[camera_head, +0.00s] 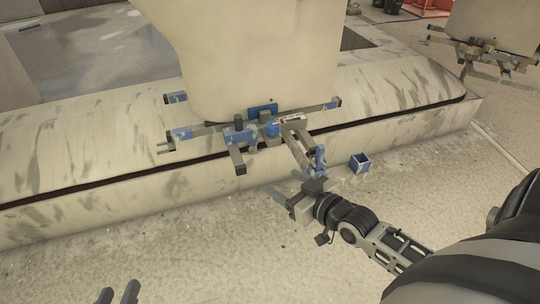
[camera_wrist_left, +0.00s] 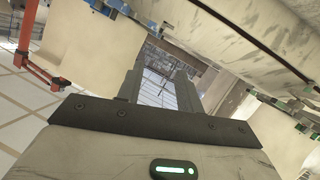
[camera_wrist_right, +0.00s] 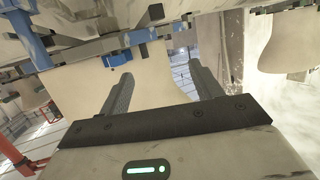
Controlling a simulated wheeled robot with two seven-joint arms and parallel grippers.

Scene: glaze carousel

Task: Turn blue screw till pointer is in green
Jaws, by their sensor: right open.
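A metal bracket frame with blue parts (camera_head: 238,136) sits under a large cream hanging body. A small pale strip with coloured marks (camera_head: 290,118) lies on it; its pointer and green zone are too small to read. A blue block (camera_head: 272,129) is beside the strip, and I cannot tell which blue part is the screw. My right gripper (camera_head: 284,189) is below the frame's front arm, open, with nothing between its fingers in the right wrist view (camera_wrist_right: 160,84). My left gripper (camera_head: 117,292) is at the bottom left, open and empty, also in the left wrist view (camera_wrist_left: 158,88).
A long cream stained ledge (camera_head: 90,190) runs behind the grippers. Another cream body (camera_head: 490,25) with a metal frame hangs at the top right. The floor (camera_head: 190,255) between my grippers is clear.

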